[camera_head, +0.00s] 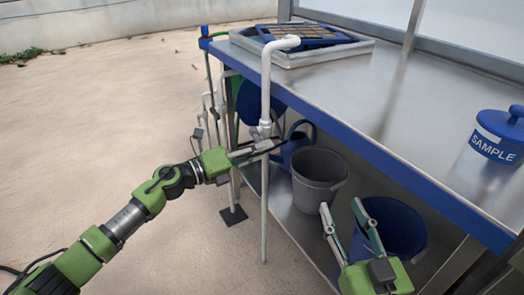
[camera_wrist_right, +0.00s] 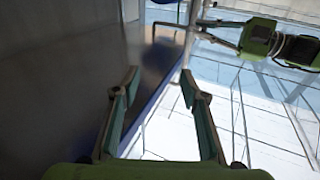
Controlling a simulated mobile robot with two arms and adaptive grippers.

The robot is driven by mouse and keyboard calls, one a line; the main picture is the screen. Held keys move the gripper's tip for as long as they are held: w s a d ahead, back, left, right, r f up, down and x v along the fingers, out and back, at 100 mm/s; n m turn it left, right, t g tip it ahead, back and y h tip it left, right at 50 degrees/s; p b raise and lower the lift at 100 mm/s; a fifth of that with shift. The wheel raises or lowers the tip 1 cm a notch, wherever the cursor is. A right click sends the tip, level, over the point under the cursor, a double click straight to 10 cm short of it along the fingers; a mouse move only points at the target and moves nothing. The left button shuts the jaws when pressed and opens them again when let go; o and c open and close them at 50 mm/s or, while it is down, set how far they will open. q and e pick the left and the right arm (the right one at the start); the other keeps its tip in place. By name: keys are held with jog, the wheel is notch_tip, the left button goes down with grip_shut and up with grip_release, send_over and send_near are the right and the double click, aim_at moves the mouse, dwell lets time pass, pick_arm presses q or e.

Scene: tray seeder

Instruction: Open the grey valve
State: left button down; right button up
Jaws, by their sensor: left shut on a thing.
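The grey valve (camera_head: 264,129) sits on a white vertical pipe (camera_head: 265,85) with a curved spout, beside the left end of the metal bench. My left gripper (camera_head: 266,147) is at the valve, its fingers shut at the handle just below the valve body. The fingers hide most of the handle, so how far it is turned cannot be told. The left gripper also shows at the top of the right wrist view (camera_wrist_right: 207,22). My right gripper (camera_head: 340,204) is open and empty, in front of the bench's lower shelf; its fingers are apart in the right wrist view (camera_wrist_right: 159,75).
A blue watering can (camera_head: 286,153), a grey bucket (camera_head: 318,168) and a blue bucket (camera_head: 398,222) stand under the bench top (camera_head: 395,105). On top are a grey tray (camera_head: 296,58) with a blue seed tray (camera_head: 318,40), and a blue sample container (camera_head: 500,137). The floor at left is clear.

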pick_arm(q)
jog(key=shift+f, duration=0.1)
pick_arm(e)
jog(key=shift+s+a+r+t, duration=0.1)
jog(key=shift+r+t, duration=0.4)
jog(key=shift+r, duration=0.3)
pick_arm(q)
jog(key=c, duration=2)
grip_release()
jog(key=shift+a, duration=0.1)
jog(key=v, duration=1.2)
